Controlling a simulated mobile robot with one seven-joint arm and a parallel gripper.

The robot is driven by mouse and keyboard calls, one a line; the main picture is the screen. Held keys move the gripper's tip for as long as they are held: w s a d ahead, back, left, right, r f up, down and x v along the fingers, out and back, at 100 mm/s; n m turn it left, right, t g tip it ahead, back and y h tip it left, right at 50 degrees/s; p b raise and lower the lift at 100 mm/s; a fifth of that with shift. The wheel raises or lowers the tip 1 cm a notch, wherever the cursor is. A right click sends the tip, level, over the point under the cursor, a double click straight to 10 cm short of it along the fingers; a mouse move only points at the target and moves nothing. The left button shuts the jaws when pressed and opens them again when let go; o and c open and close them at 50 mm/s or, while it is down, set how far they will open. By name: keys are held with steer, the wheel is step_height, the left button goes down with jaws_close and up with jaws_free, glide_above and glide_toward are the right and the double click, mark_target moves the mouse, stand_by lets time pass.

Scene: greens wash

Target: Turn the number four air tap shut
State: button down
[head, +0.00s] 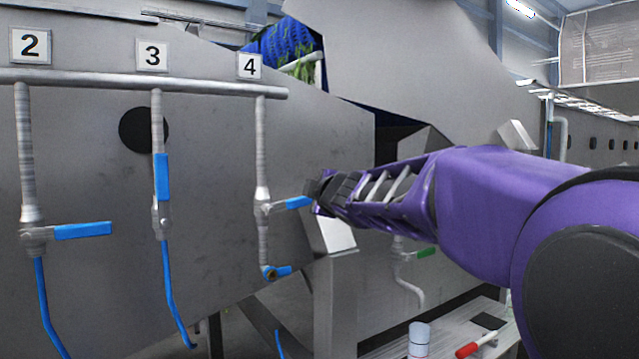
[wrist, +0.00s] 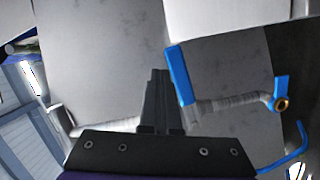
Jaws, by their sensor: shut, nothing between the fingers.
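The number four air tap (head: 263,207) sits on the vertical pipe below the "4" plate (head: 249,66). Its blue lever (head: 297,203) points right, across the pipe. My gripper (head: 314,187) is at the lever's free end in the head view and partly covers it. In the wrist view, the shut, empty fingers (wrist: 160,73) lie just left of the blue lever (wrist: 181,74), which is the lever's upper side in the head view. I cannot tell whether they touch it.
Tap three's blue lever (head: 162,177) stands in line with its pipe; tap two's blue lever (head: 83,230) lies across its pipe. A small blue-handled valve (head: 276,272) is below tap four. A green-handled tap (head: 427,252) is beneath my arm. A grey metal panel (head: 215,160) stands behind.

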steer(key=shift+w+d+f+m, duration=0.1)
steer(key=shift+f+m, duration=0.25)
steer(key=shift+m, duration=0.15)
stand_by(0.4)
